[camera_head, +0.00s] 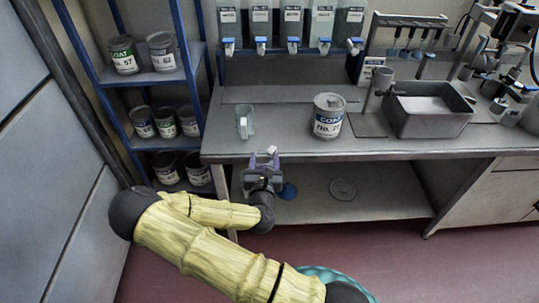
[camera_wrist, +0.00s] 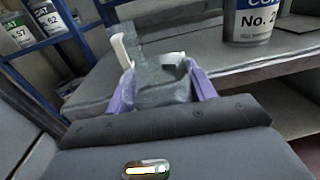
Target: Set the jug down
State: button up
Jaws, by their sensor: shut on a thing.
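My gripper (camera_head: 263,158) is at the front edge of the bench, near its left end. In the wrist view its purple fingers (camera_wrist: 163,92) are shut on a translucent grey jug (camera_wrist: 163,82) with a white part at its top. In the head view the held jug is small and mostly lost among the fingers. A second clear vessel with a white handle (camera_head: 245,122) stands upright on the bench behind and left of my gripper. Its white handle also shows in the wrist view (camera_wrist: 121,50). Whether the held jug touches the bench I cannot tell.
The grey bench (camera_head: 285,143) has bare top between the clear vessel and a labelled can (camera_head: 328,116). A grey basin (camera_head: 428,112) stands farther right. Dispensers (camera_head: 292,25) line the back. A blue rack (camera_head: 176,75) with several cans stands left. A lower shelf (camera_head: 385,190) lies underneath.

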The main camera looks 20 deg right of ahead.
notch_tip(320, 180, down, 11)
jog(key=s+a+n+t+y, duration=0.1)
jog(key=a+n+y, duration=0.1)
jog(key=n+y, duration=0.2)
jog(key=shift+s+a+y, duration=0.25)
jog(key=shift+a+y, duration=0.05)
jog(key=shift+y, duration=0.8)
